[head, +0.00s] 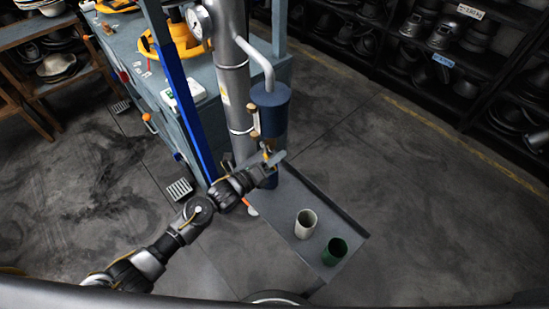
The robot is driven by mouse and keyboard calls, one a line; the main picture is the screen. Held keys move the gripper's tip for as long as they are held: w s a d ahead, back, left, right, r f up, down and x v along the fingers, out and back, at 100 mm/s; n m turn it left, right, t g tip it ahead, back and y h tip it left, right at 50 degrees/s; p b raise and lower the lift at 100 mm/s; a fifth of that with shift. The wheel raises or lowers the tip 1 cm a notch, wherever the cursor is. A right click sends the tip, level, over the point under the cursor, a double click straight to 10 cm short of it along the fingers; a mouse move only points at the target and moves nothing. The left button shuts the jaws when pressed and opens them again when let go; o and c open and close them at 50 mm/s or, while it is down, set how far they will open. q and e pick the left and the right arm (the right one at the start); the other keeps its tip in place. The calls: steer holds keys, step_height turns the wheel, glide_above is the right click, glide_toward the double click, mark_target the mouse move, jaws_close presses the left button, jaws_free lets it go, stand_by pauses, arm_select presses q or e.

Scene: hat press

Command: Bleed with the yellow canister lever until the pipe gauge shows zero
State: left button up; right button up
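A dark blue canister (271,110) hangs beside a tall grey pipe (234,85), joined to it by a bent tube at the top. A yellow lever (268,153) shows as a small patch under the canister. My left gripper (271,163) is at the lever, just below the canister, and partly covers it. Whether its fingers are closed on the lever is too small to tell. The round white pipe gauge (198,22) is on the pipe's left side; its needle is too small to read. My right gripper is out of view.
A grey tray shelf (285,198) below the canister holds a white cup (305,224) and a green cup (335,251). A dark blue form, partly hidden, is under my gripper. A blue post (185,105) and the press bench stand left. Floor is clear at right.

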arm_select(q)
steer(key=b+v, duration=0.2)
steer(key=v, duration=0.9)
steer(key=shift+b, duration=0.35)
steer(key=shift+r, duration=0.1)
